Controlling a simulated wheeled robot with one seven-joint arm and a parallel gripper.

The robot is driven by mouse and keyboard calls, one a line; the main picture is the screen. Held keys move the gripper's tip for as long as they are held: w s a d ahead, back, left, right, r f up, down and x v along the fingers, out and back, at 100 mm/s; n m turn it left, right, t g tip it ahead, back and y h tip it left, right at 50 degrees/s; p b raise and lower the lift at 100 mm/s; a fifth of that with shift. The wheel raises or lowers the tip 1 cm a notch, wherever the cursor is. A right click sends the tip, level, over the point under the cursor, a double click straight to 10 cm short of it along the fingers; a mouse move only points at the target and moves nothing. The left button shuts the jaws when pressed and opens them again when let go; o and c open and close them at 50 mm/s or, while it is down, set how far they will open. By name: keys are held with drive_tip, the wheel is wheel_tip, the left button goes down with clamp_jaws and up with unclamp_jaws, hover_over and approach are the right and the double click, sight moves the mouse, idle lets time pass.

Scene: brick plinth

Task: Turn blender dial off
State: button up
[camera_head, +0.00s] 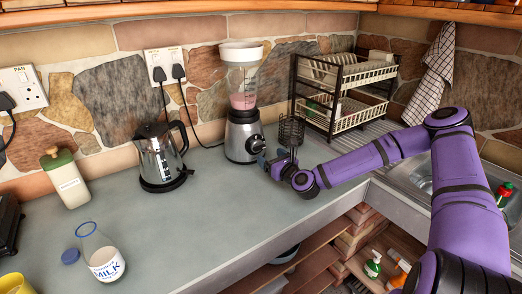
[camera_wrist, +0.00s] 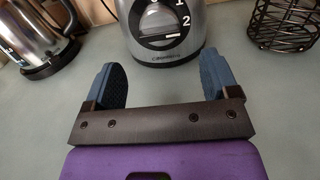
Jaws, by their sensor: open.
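The blender (camera_head: 244,135) stands on the grey counter against the stone wall, with a silver base, a clear jug holding something pink and a white lid. Its round dial (camera_wrist: 160,22) shows at the top of the wrist view, with the marks 1 and 2 beside it; the dial's upper part is cut off by the frame edge. In the head view the dial (camera_head: 257,143) faces right, toward my gripper. My gripper (camera_head: 266,160) is open and empty just in front of the blender. Its two blue fingertips (camera_wrist: 160,78) point at the base, apart from the dial.
A steel kettle (camera_head: 160,158) stands left of the blender. A black wire basket (camera_head: 291,131) and a dish rack (camera_head: 345,95) stand to the right. A milk bottle (camera_head: 103,255) is at front left. The counter between is clear.

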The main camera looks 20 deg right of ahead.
sight(258, 147)
drive_tip(key=x, duration=0.7)
drive_tip(key=shift+c, duration=0.2)
drive_tip(key=c, duration=0.9)
drive_tip(key=shift+o, duration=0.2)
